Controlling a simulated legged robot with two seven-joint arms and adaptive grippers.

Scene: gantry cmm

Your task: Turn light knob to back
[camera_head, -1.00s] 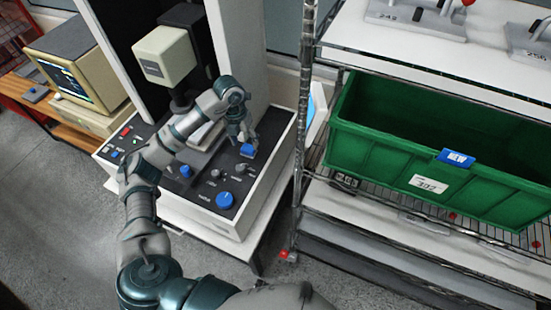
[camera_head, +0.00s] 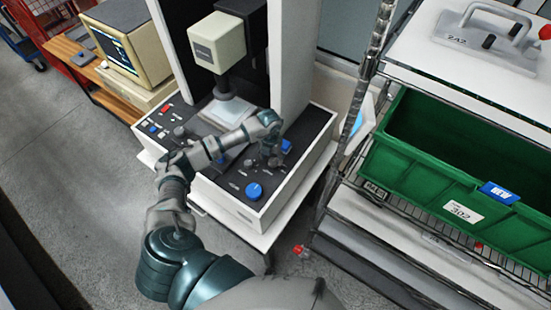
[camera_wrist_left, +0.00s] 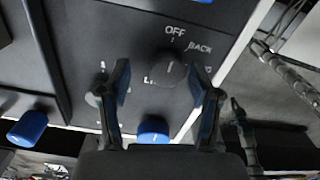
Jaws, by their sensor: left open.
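The light knob (camera_wrist_left: 170,73) is a dark round knob on the black control panel (camera_wrist_left: 105,30) in the left wrist view. The labels OFF and BACK stand above and right of it, and a label at its left is partly covered. A faint mark on it seems to point up toward OFF. My left gripper (camera_wrist_left: 161,80) is open, its two fingers on either side of the knob; I cannot tell whether they touch it. In the head view the left gripper (camera_head: 270,153) is low over the right part of the panel, partly hiding the knobs there.
A large blue knob (camera_head: 254,190), a small grey knob (camera_head: 247,163) and another blue knob (camera_head: 286,146) surround the gripper. The machine's pale head (camera_head: 217,43) hangs behind. A wire shelf with a green bin (camera_head: 440,165) stands at the right.

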